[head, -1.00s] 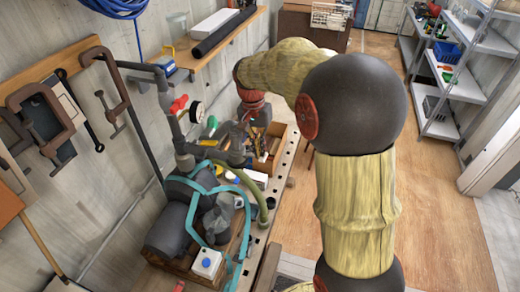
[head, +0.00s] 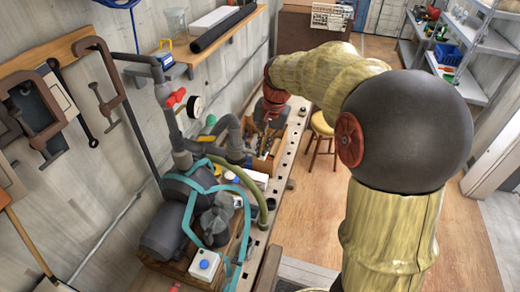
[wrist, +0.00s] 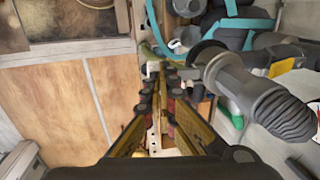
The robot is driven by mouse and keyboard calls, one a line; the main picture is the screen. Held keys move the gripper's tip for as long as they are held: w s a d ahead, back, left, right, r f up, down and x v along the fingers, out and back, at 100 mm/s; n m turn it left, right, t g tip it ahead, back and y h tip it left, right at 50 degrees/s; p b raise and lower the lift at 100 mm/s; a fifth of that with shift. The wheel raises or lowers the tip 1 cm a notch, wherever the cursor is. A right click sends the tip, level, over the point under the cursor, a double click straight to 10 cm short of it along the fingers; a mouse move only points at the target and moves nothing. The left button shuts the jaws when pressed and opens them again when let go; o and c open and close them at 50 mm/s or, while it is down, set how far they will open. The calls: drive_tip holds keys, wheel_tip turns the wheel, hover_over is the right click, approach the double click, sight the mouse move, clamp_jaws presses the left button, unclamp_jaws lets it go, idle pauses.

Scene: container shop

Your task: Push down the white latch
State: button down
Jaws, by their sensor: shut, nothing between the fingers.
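I cannot clearly make out a white latch in either view. A white box with a blue button (head: 204,265) sits at the front of the pump's wooden base in the head view. My gripper (wrist: 163,80) reaches forward in the wrist view, its fingers shut and empty. A small pale piece (wrist: 153,69) shows near the fingertips; I cannot tell what it is or whether they touch it. In the head view my gripper is small and partly hidden among the items near the wooden tray.
A dark pump with teal straps (head: 170,228) stands on the bench (head: 288,165). Grey pipes and a gauge (head: 194,106) rise behind it. A ribbed grey hose part (wrist: 265,98) lies close right of my fingers. A stool (head: 322,125) and open wooden floor lie to the right.

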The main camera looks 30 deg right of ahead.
sight(263, 160)
drive_tip(key=b, duration=0.1)
drive_tip(key=f+t+y+b, duration=0.1)
drive_tip(key=b, duration=0.1)
drive_tip(key=f+t+b, duration=0.1)
drive_tip(key=shift+s+d+f+y+b, duration=0.15)
drive_tip(key=shift+s+d+y+b, duration=0.15)
drive_tip(key=shift+y, duration=0.1)
drive_tip(key=f+t+y+b, duration=0.1)
drive_tip(key=b, duration=0.4)
drive_tip(key=shift+f+t+y, duration=0.15)
drive_tip(key=shift+t+y, duration=0.15)
drive_tip(key=shift+y, duration=0.1)
drive_tip(key=t+y+b, duration=0.1)
drive_tip(key=b, duration=0.1)
drive_tip(key=f+t+y+b, duration=0.1)
drive_tip(key=b, duration=0.2)
drive_tip(key=t+y+b, duration=0.1)
drive_tip(key=b, duration=0.2)
drive_tip(key=shift+w+a+f, duration=0.25)
drive_tip(key=shift+f, duration=0.1)
drive_tip(key=shift+r+p, duration=0.35)
drive_tip(key=shift+r, duration=0.4)
